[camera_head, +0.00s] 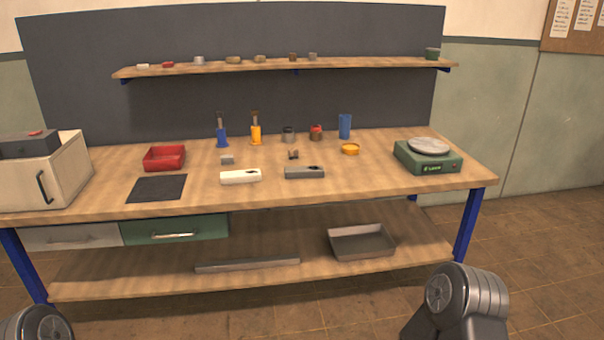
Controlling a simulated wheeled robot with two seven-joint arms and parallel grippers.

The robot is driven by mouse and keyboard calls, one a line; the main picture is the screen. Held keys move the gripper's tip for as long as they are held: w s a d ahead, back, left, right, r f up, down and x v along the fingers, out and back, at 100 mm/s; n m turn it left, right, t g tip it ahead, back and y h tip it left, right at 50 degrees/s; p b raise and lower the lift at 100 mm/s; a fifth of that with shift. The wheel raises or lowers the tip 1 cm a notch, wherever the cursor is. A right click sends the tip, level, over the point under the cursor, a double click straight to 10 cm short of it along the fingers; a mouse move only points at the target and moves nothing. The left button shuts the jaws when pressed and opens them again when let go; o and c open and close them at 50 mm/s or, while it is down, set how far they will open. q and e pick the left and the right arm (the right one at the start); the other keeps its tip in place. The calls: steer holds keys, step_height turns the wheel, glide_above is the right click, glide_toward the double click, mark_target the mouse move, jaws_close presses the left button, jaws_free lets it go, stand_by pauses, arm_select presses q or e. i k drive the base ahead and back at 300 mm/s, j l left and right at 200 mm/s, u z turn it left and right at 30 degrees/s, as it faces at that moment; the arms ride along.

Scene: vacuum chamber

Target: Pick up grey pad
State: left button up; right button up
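A flat dark grey square pad (157,188) lies on the workbench top at the left, near the front edge, with nothing on it. I cannot tell for certain which grey piece is the task's pad; the flat square looks most like one. Neither of my grippers is in view. Only parts of my arms show at the bottom left and bottom right corners, well in front of the bench and apart from everything on it.
A red tray (165,158) stands behind the dark square. A beige box (45,172) stands at the far left, and a green scale (428,156) at the right. Small tools and cups line the back. A wall shelf (290,66) hangs above. The front right bench top (400,184) is clear.

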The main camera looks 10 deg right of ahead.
mark_target(225, 160)
steer(key=i+l, duration=0.25)
steer(key=i, duration=0.25)
steer(key=i+l, duration=0.2)
steer(key=i, duration=0.3)
steer(key=i+l, duration=0.25)
steer(key=i, duration=0.25)
steer(key=i+l, duration=0.2)
steer(key=i, duration=0.35)
steer(key=i+l, duration=0.25)
steer(key=i, duration=0.25)
